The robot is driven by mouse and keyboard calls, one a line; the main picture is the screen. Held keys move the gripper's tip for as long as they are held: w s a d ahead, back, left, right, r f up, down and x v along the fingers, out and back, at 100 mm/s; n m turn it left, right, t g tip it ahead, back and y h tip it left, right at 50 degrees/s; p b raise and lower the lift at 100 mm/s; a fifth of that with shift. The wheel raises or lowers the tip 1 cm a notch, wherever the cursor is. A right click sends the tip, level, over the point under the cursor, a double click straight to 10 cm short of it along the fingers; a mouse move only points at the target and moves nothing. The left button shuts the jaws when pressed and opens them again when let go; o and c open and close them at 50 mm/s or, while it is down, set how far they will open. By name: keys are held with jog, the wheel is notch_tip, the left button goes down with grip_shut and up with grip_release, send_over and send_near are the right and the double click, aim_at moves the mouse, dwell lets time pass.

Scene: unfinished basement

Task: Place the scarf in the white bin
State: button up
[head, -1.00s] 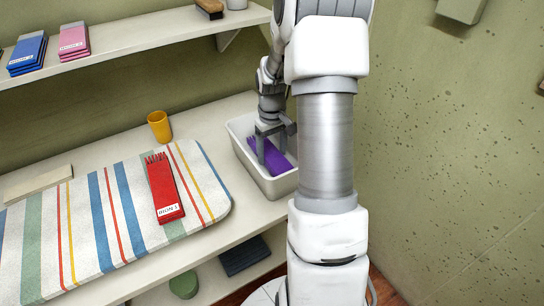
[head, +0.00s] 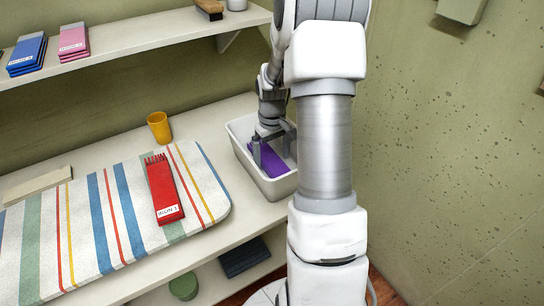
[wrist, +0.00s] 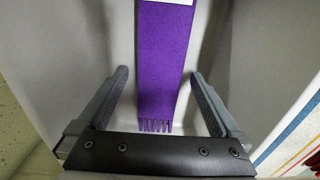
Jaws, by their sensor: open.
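The purple scarf (head: 266,163), with a fringed end and a white label, lies inside the white bin (head: 276,189) at the back right of the bench. In the wrist view the purple scarf (wrist: 163,60) lies along the grey-white bin floor, fringe towards me. My gripper (head: 272,154) reaches down into the bin. Its fingers (wrist: 158,73) are open, one on each side of the scarf with gaps between, so they do not hold it. A red folded scarf (head: 163,188) with a white label lies on the striped mat.
The striped mat (head: 85,222) covers much of the bench left of the bin. A yellow cup (head: 159,126) stands behind it. A shelf above holds blue (head: 27,54) and pink (head: 73,41) folded stacks. The speckled wall is close on the right.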

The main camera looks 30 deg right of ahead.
aim_at(272, 160)
notch_tip(272, 160, up, 12)
jog(key=p, duration=0.2)
dwell(0.4)
